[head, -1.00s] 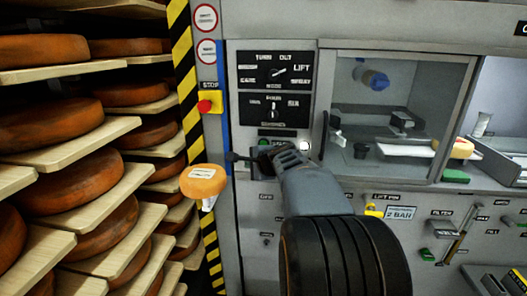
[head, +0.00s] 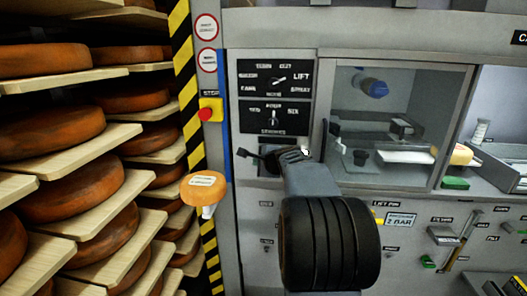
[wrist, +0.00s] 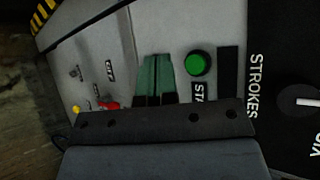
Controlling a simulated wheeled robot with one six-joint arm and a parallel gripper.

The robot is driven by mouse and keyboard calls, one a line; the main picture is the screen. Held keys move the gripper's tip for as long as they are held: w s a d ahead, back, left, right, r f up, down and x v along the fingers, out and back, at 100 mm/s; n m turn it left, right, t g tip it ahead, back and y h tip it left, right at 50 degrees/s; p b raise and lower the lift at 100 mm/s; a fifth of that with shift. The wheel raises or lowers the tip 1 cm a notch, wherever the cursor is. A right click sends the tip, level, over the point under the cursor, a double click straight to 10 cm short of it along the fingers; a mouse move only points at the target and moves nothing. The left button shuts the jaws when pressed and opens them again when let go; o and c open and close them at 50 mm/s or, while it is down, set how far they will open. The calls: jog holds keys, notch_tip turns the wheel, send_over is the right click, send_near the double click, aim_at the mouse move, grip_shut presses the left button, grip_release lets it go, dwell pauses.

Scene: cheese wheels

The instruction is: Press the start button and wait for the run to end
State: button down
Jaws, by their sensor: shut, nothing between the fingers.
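The round green start button (wrist: 196,64) shows in the wrist view, with a partly covered label starting "STA" beside it. My gripper (wrist: 155,62) is shut and empty. Its teal fingertips lie together just left of the button in that view; I cannot tell how far they are from the panel. In the head view my gripper (head: 272,157) is in front of the panel below the strokes dial (head: 273,116) and hides the start button. The mode dial (head: 277,80) points toward LIFT.
A red stop button (head: 205,114) on a yellow plate is left of the dials. An orange cheese-like knob (head: 203,187) with a label sticks out below it. Racks of cheese wheels (head: 85,187) fill the left. A glazed chamber (head: 395,120) is at the right.

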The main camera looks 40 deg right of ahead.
jog(key=shift+w+d+p, duration=0.6)
jog(key=shift+w+d, duration=1.1)
jog(key=shift+w, duration=0.05)
jog(key=shift+w+d, duration=0.15)
dwell(0.9)
jog(key=shift+w+d, duration=0.15)
